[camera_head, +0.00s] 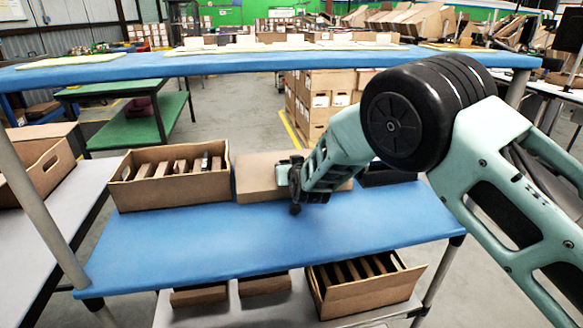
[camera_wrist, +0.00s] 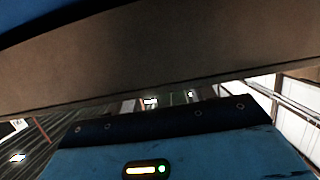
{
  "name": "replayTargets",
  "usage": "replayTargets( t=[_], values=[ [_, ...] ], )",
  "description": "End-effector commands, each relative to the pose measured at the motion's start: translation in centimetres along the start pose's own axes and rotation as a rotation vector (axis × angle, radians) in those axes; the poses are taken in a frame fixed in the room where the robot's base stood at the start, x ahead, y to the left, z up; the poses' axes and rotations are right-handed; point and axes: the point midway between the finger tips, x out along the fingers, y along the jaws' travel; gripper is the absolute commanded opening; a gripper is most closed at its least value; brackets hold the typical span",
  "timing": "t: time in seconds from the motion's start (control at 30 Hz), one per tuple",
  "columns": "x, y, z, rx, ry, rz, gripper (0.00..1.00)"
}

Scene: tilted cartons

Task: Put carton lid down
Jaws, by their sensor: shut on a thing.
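A brown cardboard lid (camera_head: 256,176) is at the back middle of the blue shelf, right beside an open carton (camera_head: 126,195) that holds several upright brown pieces. My gripper (camera_head: 294,184) is at the lid's front side and shut on it, hiding part of it. Whether the lid rests on the shelf or hangs just above it I cannot tell. In the wrist view the lid (camera_wrist: 150,68) appears as a wide brown panel across the upper part, tilted in the picture. The fingertips are not clear there.
The front of the blue shelf (camera_head: 260,238) is clear. A dark box (camera_head: 385,174) stands behind my arm to the right. An upper blue shelf (camera_head: 250,63) crosses above. Below are another open carton (camera_head: 365,297) and two flat brown pieces. A carton (camera_head: 35,170) stands at far left.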

Motion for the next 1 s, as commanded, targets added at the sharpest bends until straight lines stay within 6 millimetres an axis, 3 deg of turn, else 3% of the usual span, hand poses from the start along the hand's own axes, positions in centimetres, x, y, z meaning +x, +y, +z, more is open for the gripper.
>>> replayTargets(
  t=[0.13,0.17,0.2,0.23,0.53,0.7,1.0],
  values=[
    [0.1,0.0,0.7,-0.001,-0.005,0.001,0.30],
    [0.1,0.0,0.8,-0.002,-0.007,0.001,0.59],
    [0.1,0.0,0.9,-0.002,-0.008,0.001,0.70],
    [0.1,0.0,0.9,-0.002,-0.008,0.001,0.76],
    [0.1,0.0,1.1,-0.003,-0.013,0.001,0.76],
    [-0.4,0.0,-0.4,-0.003,-0.014,0.001,0.76],
    [-6.2,0.0,-0.4,-0.001,-0.009,-0.001,0.76]
  ],
)
